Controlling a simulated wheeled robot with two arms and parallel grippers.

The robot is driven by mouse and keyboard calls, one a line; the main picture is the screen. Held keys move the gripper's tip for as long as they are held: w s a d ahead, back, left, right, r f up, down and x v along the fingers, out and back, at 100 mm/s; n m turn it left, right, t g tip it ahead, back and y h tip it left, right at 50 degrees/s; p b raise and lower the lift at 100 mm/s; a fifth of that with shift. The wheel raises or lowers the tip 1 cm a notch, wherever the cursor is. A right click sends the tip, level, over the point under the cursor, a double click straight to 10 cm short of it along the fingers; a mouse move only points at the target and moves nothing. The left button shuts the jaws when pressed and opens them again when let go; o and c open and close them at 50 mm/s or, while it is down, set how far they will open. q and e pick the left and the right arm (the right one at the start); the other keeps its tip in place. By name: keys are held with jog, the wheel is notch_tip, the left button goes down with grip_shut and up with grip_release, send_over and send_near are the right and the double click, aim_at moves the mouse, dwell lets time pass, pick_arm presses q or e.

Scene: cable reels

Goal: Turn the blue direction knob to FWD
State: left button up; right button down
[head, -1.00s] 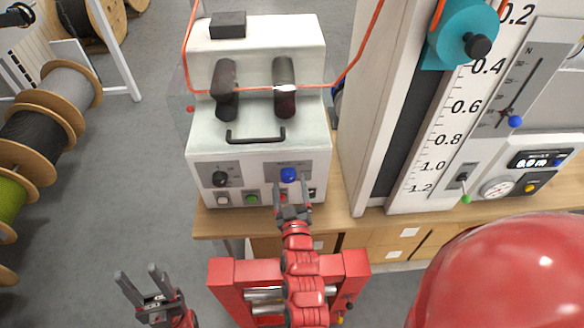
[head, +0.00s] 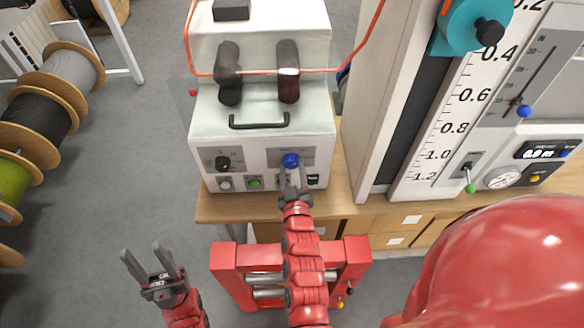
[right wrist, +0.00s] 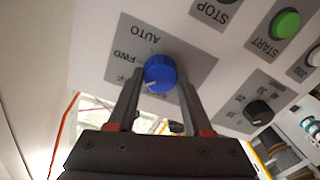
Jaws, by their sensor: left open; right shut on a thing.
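The blue direction knob (head: 291,160) is on the front panel of the white machine (head: 262,112). In the right wrist view the knob (right wrist: 160,73) sits between the fingers of my right gripper (right wrist: 158,98), which is shut on it. The labels AUTO and FWD show to its left, with a third label partly hidden below them. A pale mark on the knob's lower left edge points below FWD, near the third label. In the head view my right gripper (head: 292,178) reaches the knob from below. My left gripper (head: 147,266) is open and empty, away from the machine.
A black knob (head: 223,163), a white button (head: 225,183) and a green button (head: 254,183) are on the same panel. Cable reels (head: 40,115) stand at the left. A measuring scale (head: 465,95) stands at the right.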

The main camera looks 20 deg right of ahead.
jog(key=shift+f+m+b, duration=0.15)
jog(key=shift+m+b, duration=0.65)
jog(key=shift+b, duration=0.1)
jog(key=shift+m+b, duration=1)
jog(key=shift+m, duration=0.2)
jog(key=shift+m+b, duration=0.8)
jog(key=shift+m, duration=0.4)
jog(key=shift+m+b, duration=0.7)
jog(key=shift+m, duration=0.6)
jog(key=shift+c, duration=1.6)
grip_release()
